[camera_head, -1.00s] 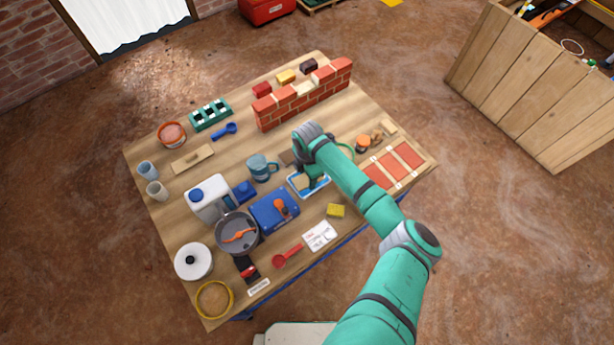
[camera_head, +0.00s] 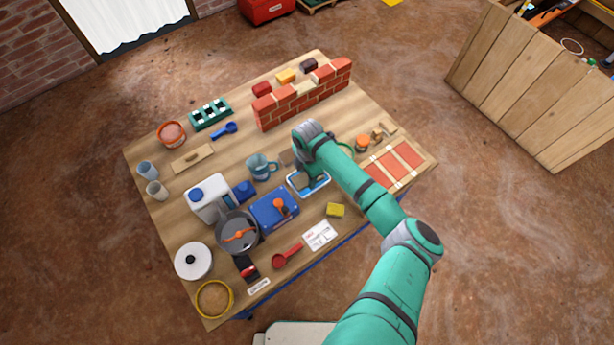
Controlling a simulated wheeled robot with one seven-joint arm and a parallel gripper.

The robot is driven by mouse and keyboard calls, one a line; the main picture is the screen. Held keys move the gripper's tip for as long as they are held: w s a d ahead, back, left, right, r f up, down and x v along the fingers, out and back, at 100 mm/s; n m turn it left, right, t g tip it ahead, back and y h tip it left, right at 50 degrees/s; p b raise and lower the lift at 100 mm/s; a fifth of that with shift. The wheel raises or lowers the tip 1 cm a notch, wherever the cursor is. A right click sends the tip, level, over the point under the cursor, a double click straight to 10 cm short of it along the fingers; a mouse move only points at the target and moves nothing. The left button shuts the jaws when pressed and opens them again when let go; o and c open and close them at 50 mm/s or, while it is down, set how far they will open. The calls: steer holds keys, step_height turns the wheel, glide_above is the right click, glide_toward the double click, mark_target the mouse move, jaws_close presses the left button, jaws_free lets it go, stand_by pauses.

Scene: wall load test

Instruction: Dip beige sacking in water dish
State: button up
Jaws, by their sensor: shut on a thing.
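The water dish (camera_head: 318,192), a small tray with a white and blue rim, sits on the workbench just right of the blue case. My gripper (camera_head: 308,178) points down over the dish and is shut on the beige sacking (camera_head: 304,181). The sacking is down within the dish outline and looks dull brown. My arm and gripper hide much of it and the far side of the dish. I cannot see how deep it is in the water.
A blue mug (camera_head: 259,167) and a blue case (camera_head: 273,209) stand left of the dish. A yellow sponge (camera_head: 335,210) lies in front. A small brick wall (camera_head: 305,98) stands behind. A brick panel (camera_head: 393,164) lies to the right.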

steer(key=shift+r, duration=3.15)
